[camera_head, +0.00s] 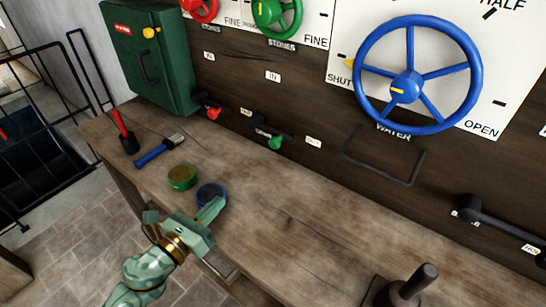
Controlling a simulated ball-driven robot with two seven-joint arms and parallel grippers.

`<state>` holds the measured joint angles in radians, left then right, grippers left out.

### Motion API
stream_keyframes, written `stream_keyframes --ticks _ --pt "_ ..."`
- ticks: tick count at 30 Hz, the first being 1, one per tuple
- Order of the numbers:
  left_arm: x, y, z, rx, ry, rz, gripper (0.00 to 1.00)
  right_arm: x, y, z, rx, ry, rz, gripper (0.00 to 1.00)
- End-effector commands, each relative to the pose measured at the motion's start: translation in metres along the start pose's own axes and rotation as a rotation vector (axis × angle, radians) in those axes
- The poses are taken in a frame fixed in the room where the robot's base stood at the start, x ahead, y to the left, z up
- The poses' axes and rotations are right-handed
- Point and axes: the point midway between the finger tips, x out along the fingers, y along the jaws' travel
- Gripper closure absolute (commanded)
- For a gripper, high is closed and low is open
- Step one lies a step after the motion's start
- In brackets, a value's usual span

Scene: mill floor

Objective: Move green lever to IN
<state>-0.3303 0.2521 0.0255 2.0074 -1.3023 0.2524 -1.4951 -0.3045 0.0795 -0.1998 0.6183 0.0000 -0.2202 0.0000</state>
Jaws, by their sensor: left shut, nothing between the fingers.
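The green lever is a short black arm on the dark wood panel, ending in a green knob (276,142). It points down and to the right, toward the small label at its right (313,142), which is hard to read. The IN label (272,76) is on the panel above the lever. My left gripper (216,206) comes in from the lower left, over the front edge of the bench. It is shut and empty, beside the blue tin and well short of the green lever. My right gripper is not in view.
A similar lever with a red knob (213,113) is to the left. A black rail (383,170) and blue wheel (417,75) are on the right.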

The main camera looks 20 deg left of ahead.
Motion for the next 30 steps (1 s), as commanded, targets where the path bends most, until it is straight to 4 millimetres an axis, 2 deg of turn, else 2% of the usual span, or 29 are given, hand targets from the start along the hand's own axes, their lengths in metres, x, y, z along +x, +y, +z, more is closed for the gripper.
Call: stream_keyframes --ticks 4,13,17,23,30 --pt "0.001 -0.004 -0.003 0.076 0.015 -0.044 1.00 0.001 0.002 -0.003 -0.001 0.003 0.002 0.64" --pt "0.002 -0.005 -0.003 0.077 0.015 -0.045 1.00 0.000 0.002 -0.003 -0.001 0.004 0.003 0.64" --pt "0.010 -0.005 -0.002 0.075 0.013 -0.046 1.00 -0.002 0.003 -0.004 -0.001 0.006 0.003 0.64" --pt "0.044 -0.007 -0.001 0.074 0.011 -0.045 1.00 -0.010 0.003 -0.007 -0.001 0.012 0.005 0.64" --pt "0.097 -0.009 -0.003 0.074 0.011 -0.044 1.00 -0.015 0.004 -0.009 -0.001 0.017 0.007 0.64"
